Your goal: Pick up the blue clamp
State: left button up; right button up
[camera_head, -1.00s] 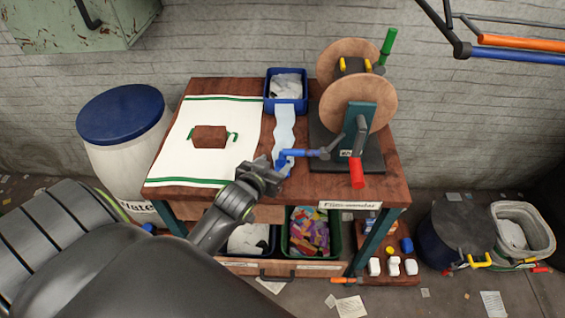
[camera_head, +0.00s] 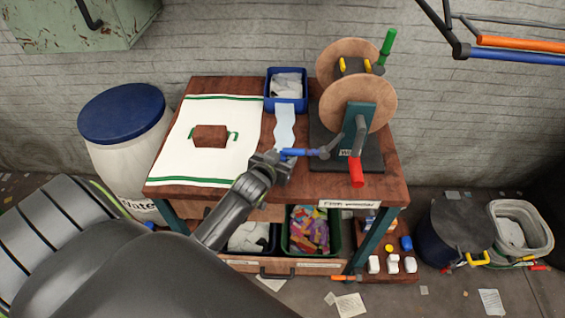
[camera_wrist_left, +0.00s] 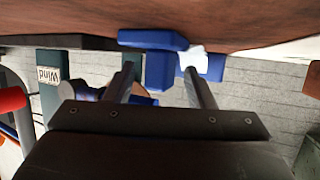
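The blue clamp (camera_head: 302,152) lies near the front of the wooden workbench (camera_head: 395,188), with its blue bar pointing left and a dark grey end at right. My left gripper (camera_head: 284,160) is at the bar's left end and hides that end in the head view. In the left wrist view, the clamp's blue T-shaped end (camera_wrist_left: 157,68) shows between the two separated fingers (camera_wrist_left: 160,75), with gaps at the sides. Contact is not visible. My right gripper is out of view.
A film winder with wooden discs (camera_head: 357,102) stands right of the clamp. A pale strip (camera_head: 285,122) runs from a blue bin (camera_head: 285,104) behind. A white mat (camera_head: 180,165) with a brown block (camera_head: 210,136) lies left. A green bin (camera_head: 288,240) sits below.

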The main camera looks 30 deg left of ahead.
pick_arm(q)
grip_shut()
